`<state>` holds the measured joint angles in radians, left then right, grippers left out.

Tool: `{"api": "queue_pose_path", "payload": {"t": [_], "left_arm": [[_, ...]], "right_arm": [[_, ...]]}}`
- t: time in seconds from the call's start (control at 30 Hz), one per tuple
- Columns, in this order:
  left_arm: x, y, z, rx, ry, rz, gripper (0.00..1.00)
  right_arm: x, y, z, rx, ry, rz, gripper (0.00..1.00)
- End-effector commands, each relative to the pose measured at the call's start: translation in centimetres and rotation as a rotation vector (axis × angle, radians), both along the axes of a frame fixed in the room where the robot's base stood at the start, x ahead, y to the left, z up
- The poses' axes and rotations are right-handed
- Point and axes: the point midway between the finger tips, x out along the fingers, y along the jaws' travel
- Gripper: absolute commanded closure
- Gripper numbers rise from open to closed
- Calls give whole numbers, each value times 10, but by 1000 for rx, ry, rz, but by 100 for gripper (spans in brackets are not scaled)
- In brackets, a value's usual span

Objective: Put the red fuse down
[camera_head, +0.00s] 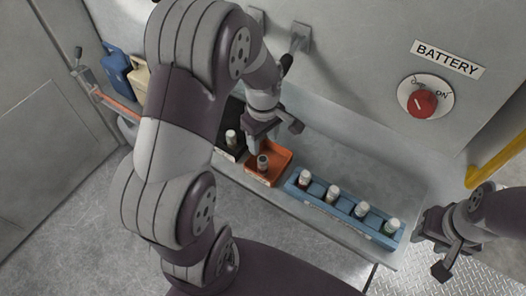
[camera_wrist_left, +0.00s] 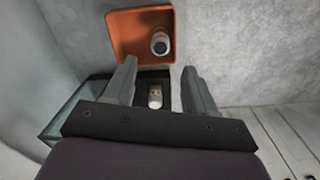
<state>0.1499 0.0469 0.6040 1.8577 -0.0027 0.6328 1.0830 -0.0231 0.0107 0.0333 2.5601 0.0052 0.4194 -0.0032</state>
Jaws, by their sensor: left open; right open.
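A fuse (camera_head: 263,162) stands in the orange tray (camera_head: 248,176) on the shelf. In the left wrist view this fuse (camera_wrist_left: 160,44) has a pale end and a reddish-dark band, and stands by the right wall of the orange tray (camera_wrist_left: 125,18). My left gripper (camera_head: 272,136) is open above and beside the orange tray. In its wrist view the fingers (camera_wrist_left: 159,66) are apart with nothing gripped. My right gripper (camera_head: 431,246) is open and empty off the right end of the shelf.
A black tray (camera_head: 235,154) holding a white-capped fuse (camera_head: 231,138) stands left of the orange tray. A blue rack (camera_head: 318,203) with several white-capped fuses stands right of it. A red battery switch (camera_head: 422,104) is on the wall. Blue and cream jugs stand far left.

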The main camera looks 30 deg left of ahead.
Motion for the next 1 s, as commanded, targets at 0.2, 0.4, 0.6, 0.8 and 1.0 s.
{"api": "queue_pose_path", "payload": {"t": [0.2, 0.4, 0.6, 0.8, 1.0], "left_arm": [[-9, -9, 26, 3, -13, -161, 44], [-59, -45, 37, 43, -84, -955, 44], [-81, -54, 36, 70, -105, -1257, 44], [-80, -54, 36, 70, -105, -1254, 44], [-80, -54, 36, 70, -103, -1253, 44]], "right_arm": [[0, 0, 0, 0, 0, 0, 57], [0, 0, 0, 0, 0, 0, 57], [0, 0, 0, 0, 0, 0, 57], [0, 0, 0, 0, 0, 0, 57], [0, 0, 0, 0, 0, 0, 57]]}}
